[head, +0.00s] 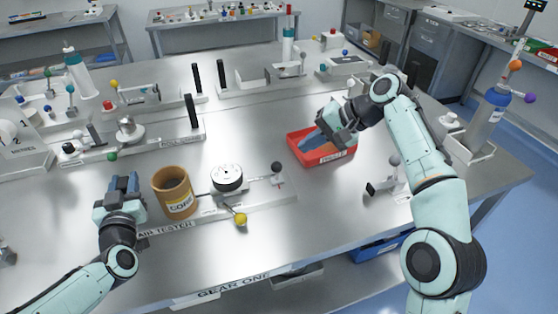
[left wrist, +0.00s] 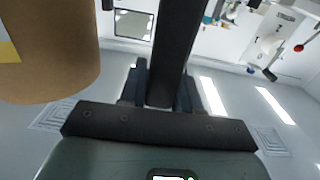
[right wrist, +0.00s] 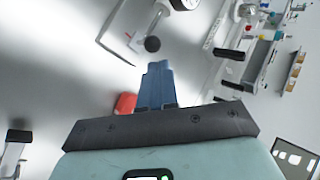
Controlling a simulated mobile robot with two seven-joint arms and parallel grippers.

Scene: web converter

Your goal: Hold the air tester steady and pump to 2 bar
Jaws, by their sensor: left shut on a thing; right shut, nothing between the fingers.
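The air tester (head: 270,188) stands at the front of the bench, with a round gauge (head: 227,177), a black ball knob (head: 276,167) at its right end and a yellow ball (head: 240,219) in front. The gauge reading is too small to tell. My left gripper (head: 124,184) is at the tester's left end, shut on a black upright handle (left wrist: 175,45), which shows between its fingers in the left wrist view. My right gripper (head: 312,140) is shut and empty, over the red bin. In the right wrist view the black knob (right wrist: 152,44) lies beyond its blue fingertips (right wrist: 157,75).
A brown cylinder labelled CORE (head: 175,193) stands just right of my left gripper. The red bin (head: 330,157) is right of the tester. Other fixtures with black posts (head: 192,112) stand behind. The bench between the rear fixtures and the red bin is clear.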

